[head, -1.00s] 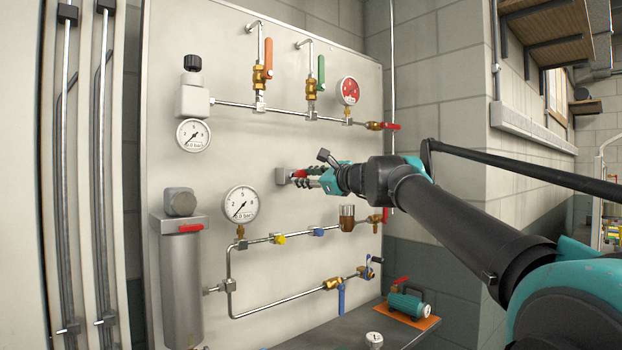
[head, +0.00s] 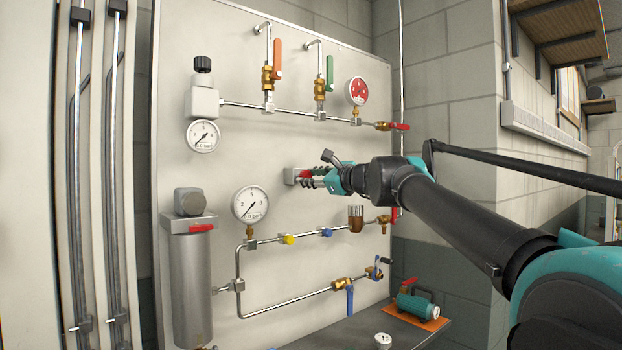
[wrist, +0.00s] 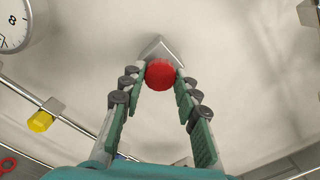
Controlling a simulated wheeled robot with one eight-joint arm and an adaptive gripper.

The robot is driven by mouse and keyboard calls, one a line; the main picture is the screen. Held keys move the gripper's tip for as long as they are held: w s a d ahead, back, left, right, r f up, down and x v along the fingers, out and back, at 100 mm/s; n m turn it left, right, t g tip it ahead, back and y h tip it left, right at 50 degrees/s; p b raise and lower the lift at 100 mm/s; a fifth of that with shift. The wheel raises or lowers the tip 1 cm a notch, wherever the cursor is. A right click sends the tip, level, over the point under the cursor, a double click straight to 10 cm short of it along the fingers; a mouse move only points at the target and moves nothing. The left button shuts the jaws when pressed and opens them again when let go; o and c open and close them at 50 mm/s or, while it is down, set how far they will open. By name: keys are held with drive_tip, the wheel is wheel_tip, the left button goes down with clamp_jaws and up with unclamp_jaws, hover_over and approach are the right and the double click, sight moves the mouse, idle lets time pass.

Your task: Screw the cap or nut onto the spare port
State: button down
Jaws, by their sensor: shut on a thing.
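A red cap (wrist: 160,74) sits between the fingertips of my gripper (wrist: 160,82) in the wrist view. The gripper is shut on it. Right behind the cap is a grey block-shaped port (wrist: 158,48) on the pale panel. The cap is up against the port or very close to it; I cannot tell whether the thread is engaged. In the head view my gripper (head: 312,177) reaches the panel from the right, at the grey port block (head: 290,176), with a bit of red between its fingers.
The panel (head: 230,120) carries gauges, pipes and valves above and below the port. A pressure gauge (head: 250,204) is at lower left of the gripper, and a yellow cap (wrist: 41,121) is on the pipe below. A bench with a teal pump (head: 415,306) stands at lower right.

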drive_tip(key=shift+w+a, duration=0.4)
drive_tip(key=shift+w, duration=0.1)
idle(0.5)
drive_tip(key=m, duration=0.9)
drive_tip(key=shift+m, duration=0.4)
drive_tip(key=m, duration=1.1)
idle(0.4)
drive_tip(key=c, duration=1)
unclamp_jaws()
drive_tip(key=shift+c, duration=0.2)
drive_tip(key=shift+d, duration=0.1)
